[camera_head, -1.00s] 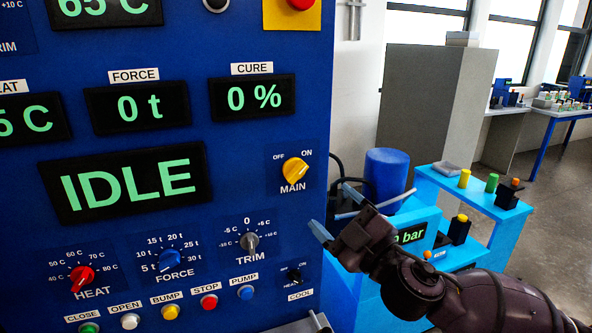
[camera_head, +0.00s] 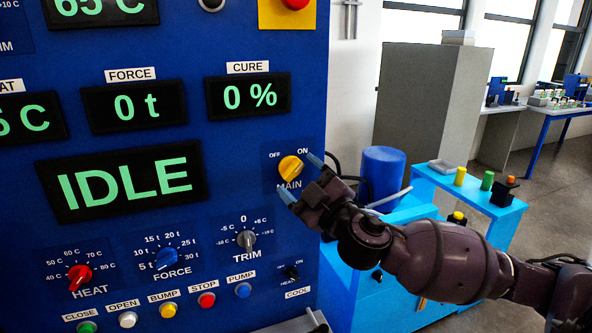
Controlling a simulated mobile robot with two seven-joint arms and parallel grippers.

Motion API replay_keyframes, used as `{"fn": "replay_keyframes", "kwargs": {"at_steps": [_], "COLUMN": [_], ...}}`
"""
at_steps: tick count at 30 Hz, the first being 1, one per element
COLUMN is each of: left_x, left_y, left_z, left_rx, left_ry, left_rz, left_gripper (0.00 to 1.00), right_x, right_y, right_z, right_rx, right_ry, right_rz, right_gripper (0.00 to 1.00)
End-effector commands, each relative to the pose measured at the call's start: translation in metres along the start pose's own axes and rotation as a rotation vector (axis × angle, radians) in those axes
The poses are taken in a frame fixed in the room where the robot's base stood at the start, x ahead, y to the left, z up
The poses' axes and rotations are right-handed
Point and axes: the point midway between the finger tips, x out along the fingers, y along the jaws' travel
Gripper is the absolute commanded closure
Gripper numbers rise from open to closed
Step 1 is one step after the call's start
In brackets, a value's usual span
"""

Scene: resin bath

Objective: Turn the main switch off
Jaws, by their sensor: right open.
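The main switch is a yellow rotary knob (camera_head: 291,168) on the blue control panel (camera_head: 232,212), labelled MAIN, with OFF at its upper left and ON at its upper right. Its pointer appears turned toward ON. My right gripper (camera_head: 301,177) comes in from the right and is open. One blue fingertip is at the knob's upper right, the other below it, partly over the MAIN label. The knob shows in the gap between them; whether the tips touch it I cannot tell. My left gripper is not in view.
The display (camera_head: 122,181) reads IDLE. Below the switch are a grey TRIM knob (camera_head: 246,239), a blue FORCE knob (camera_head: 167,258), a red HEAT knob (camera_head: 79,276) and a row of push buttons. A blue drum (camera_head: 383,172) and light-blue bench (camera_head: 470,196) stand to the right.

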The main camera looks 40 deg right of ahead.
Motion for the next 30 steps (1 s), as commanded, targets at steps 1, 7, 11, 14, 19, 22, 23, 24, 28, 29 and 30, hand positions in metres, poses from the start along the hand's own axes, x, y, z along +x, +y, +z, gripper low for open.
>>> {"fn": "replay_keyframes", "kwargs": {"at_steps": [1, 7, 11, 14, 19, 22, 23, 24, 28, 29, 30], "left_x": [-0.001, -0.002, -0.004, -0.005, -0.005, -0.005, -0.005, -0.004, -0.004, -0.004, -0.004], "left_y": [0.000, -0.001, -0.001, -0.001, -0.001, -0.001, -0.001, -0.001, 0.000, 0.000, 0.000], "left_z": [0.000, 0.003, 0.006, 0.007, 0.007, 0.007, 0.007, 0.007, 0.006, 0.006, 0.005], "left_rx": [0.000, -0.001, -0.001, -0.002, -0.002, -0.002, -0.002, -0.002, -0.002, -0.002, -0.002], "left_ry": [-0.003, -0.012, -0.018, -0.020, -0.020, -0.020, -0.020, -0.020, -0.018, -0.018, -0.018], "left_rz": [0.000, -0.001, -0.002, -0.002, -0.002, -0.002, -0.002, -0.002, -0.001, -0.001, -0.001], "left_gripper": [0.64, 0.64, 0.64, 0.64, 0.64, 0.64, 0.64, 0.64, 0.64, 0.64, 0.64], "right_x": [0.006, 0.017, 0.019, 0.019, 0.019, 0.019, 0.019, 0.019, 0.019, 0.019, 0.019], "right_y": [0.001, 0.000, 0.000, 0.000, 0.000, 0.000, 0.000, 0.000, 0.000, 0.000, 0.000], "right_z": [-0.001, 0.000, 0.000, 0.000, 0.000, 0.000, 0.000, 0.000, 0.000, 0.000, 0.000], "right_rx": [-0.001, 0.000, 0.000, 0.000, 0.000, 0.000, 0.000, 0.000, 0.000, 0.000, -0.001], "right_ry": [0.001, 0.000, -0.001, -0.001, 0.000, 0.000, 0.000, 0.000, 0.000, 0.000, 0.000], "right_rz": [0.001, 0.000, 0.000, 0.000, 0.000, 0.000, 0.000, -0.001, -0.001, -0.001, -0.001], "right_gripper": [0.23, 0.23, 0.23, 0.23, 0.31, 0.46, 0.51, 0.57, 0.73, 0.73, 0.73]}}
